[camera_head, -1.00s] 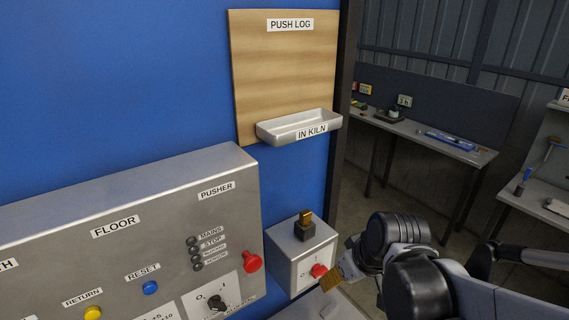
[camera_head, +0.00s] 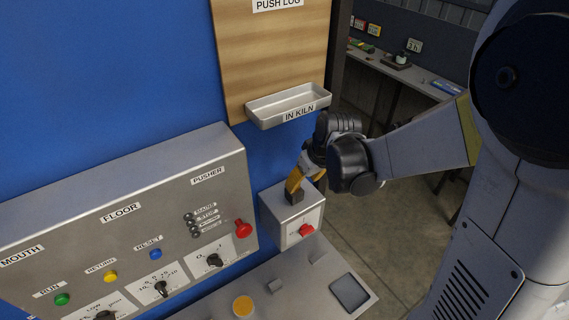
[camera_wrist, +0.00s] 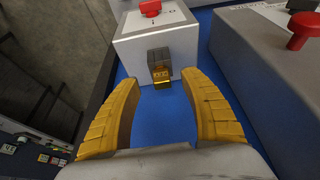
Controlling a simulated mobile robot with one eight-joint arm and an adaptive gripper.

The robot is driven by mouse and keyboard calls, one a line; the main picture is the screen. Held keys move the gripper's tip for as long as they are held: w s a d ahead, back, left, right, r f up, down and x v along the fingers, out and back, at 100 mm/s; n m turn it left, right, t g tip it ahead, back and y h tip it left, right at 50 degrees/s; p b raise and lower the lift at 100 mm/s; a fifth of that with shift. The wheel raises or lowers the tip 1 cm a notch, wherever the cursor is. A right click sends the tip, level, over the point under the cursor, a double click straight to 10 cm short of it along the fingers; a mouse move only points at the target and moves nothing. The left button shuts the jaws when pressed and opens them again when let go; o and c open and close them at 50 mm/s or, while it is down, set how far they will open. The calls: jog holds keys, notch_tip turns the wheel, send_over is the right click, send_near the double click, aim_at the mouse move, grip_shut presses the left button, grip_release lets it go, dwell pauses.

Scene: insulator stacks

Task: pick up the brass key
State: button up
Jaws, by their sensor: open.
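The brass key (camera_wrist: 161,74) shows in the wrist view, standing in a dark block (camera_wrist: 158,57) on a pale grey box (camera_wrist: 165,33). My gripper (camera_wrist: 160,80) is open, with its two yellow fingers spread and their tips at either side of the key, apart from it. In the head view my gripper (camera_head: 294,182) is just above the dark block (camera_head: 294,196) on the box (camera_head: 280,218). There a yellow finger covers the key, and I cannot make it out.
A red knob (camera_head: 306,230) is on the box's front. The control panel (camera_head: 120,225) with a red mushroom button (camera_head: 243,229) stands to the left. The IN KILN tray (camera_head: 270,116) is on the wall above. A grey desk (camera_head: 240,280) lies below.

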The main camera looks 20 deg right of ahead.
jog(key=w+f, duration=0.1)
jog(key=f, duration=0.1)
jog(key=w+a+f, duration=0.1)
jog(key=w, duration=0.1)
jog(key=shift+w+f, duration=0.15)
jog(key=shift+f, duration=0.25)
jog(key=shift+w+a+f, duration=0.1)
jog(key=shift+w+f, duration=0.05)
jog(key=shift+f, duration=0.25)
grip_shut()
